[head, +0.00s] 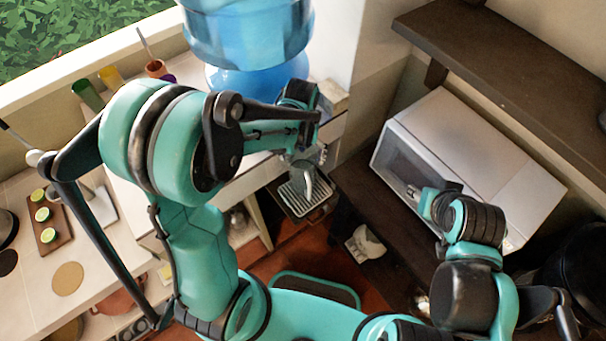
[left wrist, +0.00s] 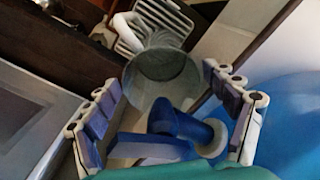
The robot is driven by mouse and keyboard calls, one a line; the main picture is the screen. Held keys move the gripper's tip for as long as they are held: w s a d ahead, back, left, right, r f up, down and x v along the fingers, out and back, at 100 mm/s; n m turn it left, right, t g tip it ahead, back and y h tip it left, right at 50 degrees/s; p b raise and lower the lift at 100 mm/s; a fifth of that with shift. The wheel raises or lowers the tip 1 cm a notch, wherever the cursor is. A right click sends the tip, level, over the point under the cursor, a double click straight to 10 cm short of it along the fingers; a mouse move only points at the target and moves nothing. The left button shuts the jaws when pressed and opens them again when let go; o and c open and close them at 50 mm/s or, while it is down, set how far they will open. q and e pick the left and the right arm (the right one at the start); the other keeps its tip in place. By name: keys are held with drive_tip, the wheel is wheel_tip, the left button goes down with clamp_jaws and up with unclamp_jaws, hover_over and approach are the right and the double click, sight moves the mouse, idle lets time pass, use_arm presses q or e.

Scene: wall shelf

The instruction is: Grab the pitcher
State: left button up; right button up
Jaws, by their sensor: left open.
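The pitcher (head: 303,171) is small and grey and is over the slatted drip tray (head: 318,211), below the big blue water bottle. In the left wrist view the pitcher (left wrist: 160,68) shows its round open mouth, with a pale handle at the upper left. My left gripper (head: 310,135) is just above the pitcher in the head view. In the left wrist view its fingers (left wrist: 160,88) are spread, with the pitcher beyond and between them. A blue tap (left wrist: 178,125) also shows between the fingers, nearer the camera. My right gripper (head: 424,198) is small and partly hidden in front of the microwave.
The blue water bottle (head: 250,35) rises close behind my left arm; its blue side fills the right of the left wrist view. A white microwave (head: 480,160) stands at right under a dark wall shelf (head: 500,60). A counter with lime slices (head: 43,214) is at left.

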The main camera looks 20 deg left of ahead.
use_arm(q)
drive_tip(key=shift+f, duration=0.45)
drive_tip(key=shift+c, duration=0.4)
drive_tip(key=c, duration=1.5)
drive_tip(key=shift+c, duration=0.4)
drive_tip(key=shift+r, duration=0.15)
